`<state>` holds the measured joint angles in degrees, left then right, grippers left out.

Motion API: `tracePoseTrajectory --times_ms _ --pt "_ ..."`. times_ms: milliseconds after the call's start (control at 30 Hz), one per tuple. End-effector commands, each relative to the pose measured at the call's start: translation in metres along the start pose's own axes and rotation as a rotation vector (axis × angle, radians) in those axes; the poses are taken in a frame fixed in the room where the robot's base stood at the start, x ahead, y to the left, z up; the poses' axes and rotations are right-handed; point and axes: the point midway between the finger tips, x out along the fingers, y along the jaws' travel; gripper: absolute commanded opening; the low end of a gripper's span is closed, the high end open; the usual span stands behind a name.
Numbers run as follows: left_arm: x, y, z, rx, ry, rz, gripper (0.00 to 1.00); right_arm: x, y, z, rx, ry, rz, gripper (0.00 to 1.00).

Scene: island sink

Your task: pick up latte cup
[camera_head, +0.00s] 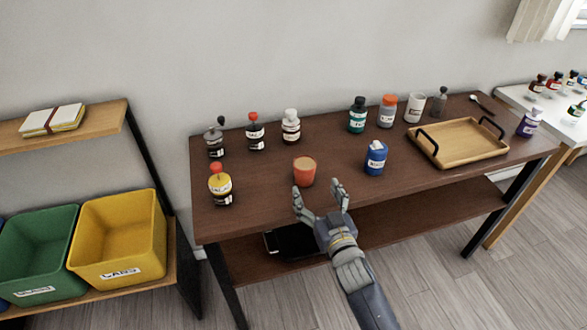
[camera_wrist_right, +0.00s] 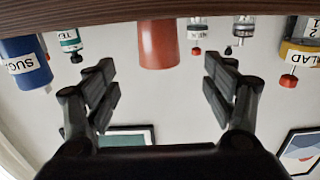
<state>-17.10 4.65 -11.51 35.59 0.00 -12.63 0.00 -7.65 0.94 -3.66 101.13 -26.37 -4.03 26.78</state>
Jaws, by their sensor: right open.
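The latte cup appears to be the small orange-red cup (camera_head: 304,172), upright near the front edge of the dark wooden table (camera_head: 260,197). My right gripper (camera_head: 320,194) is open at the table's front edge, just short of the cup and slightly right of it. In the right wrist view, which is upside down, the orange-red cup (camera_wrist_right: 158,45) lies ahead between the two open fingers (camera_wrist_right: 160,78), apart from both. Nothing is in the grip. My left gripper is not in view.
A blue jar (camera_head: 376,158) stands right of the cup, and a yellow bottle (camera_head: 220,185) stands to its left. Several bottles line the back, with a white cup (camera_head: 415,108) among them. A wooden tray (camera_head: 458,160) is at the right. The tabletop around the cup is clear.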

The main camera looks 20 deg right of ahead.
Motion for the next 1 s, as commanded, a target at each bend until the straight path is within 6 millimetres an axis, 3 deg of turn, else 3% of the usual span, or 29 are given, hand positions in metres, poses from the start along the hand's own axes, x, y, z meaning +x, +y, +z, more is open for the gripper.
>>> tracePoseTrajectory --times_ms 167,333,567,833,1000 --pt "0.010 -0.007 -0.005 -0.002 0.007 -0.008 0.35 0.021 0.000 -0.001 -0.002 0.008 -0.001 0.77" --pt "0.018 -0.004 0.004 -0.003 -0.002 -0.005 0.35 0.045 0.000 -0.001 -0.001 0.006 -0.001 0.77" --pt "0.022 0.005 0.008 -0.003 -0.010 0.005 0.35 0.060 0.001 -0.002 -0.002 0.005 0.000 0.77" --pt "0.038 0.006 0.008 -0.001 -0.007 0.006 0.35 0.097 0.003 -0.004 -0.001 0.005 0.000 0.77" --pt "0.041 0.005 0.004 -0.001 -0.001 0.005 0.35 0.107 0.003 -0.005 -0.001 0.003 0.000 0.77"
